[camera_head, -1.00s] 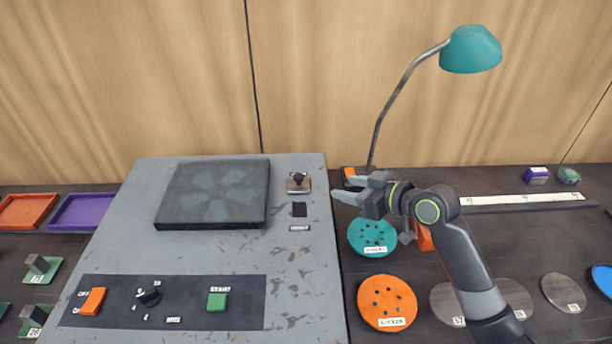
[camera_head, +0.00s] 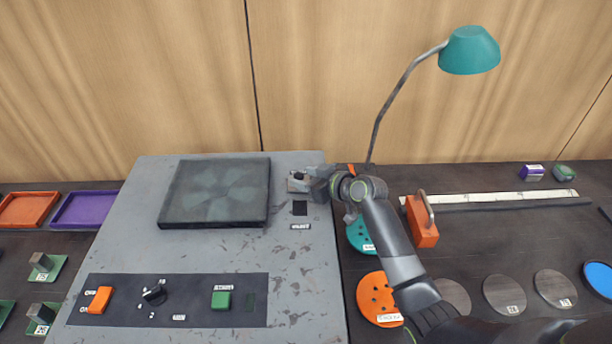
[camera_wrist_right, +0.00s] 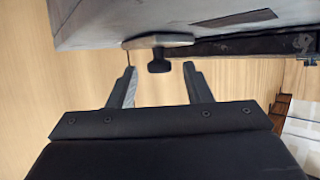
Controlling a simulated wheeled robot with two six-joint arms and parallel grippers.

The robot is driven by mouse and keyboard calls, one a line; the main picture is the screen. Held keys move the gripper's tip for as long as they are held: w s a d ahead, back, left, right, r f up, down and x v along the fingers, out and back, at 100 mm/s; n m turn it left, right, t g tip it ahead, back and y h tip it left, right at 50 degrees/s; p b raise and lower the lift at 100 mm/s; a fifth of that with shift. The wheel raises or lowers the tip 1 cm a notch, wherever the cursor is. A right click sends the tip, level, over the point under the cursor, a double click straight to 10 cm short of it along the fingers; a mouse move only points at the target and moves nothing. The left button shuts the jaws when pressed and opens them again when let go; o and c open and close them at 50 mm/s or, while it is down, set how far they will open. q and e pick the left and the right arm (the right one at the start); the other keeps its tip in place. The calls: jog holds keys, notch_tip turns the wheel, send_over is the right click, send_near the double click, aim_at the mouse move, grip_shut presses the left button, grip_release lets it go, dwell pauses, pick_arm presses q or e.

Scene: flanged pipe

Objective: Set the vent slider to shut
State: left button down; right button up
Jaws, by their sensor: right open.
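The vent slider (camera_head: 298,176) is a small black knob on a pale metal plate, near the back right corner of the grey machine top. A black slot patch (camera_head: 300,208) and a small label (camera_head: 300,227), too small to read surely, lie in front of it. My right gripper (camera_head: 307,180) is open at the slider and partly covers it. In the right wrist view the black knob (camera_wrist_right: 159,64) stands out between and just beyond the two open fingers (camera_wrist_right: 160,82), with gaps on both sides. My left gripper is not in view.
A dark square fan cover (camera_head: 214,193) sits left of the slider. The front panel holds an orange switch (camera_head: 99,300), a black dial (camera_head: 154,294) and a green button (camera_head: 221,300). A teal lamp (camera_head: 470,50) and an orange handled block (camera_head: 422,222) stand to the right.

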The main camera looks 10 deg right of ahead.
jog(key=shift+w, duration=0.1)
grip_shut()
dwell(0.3)
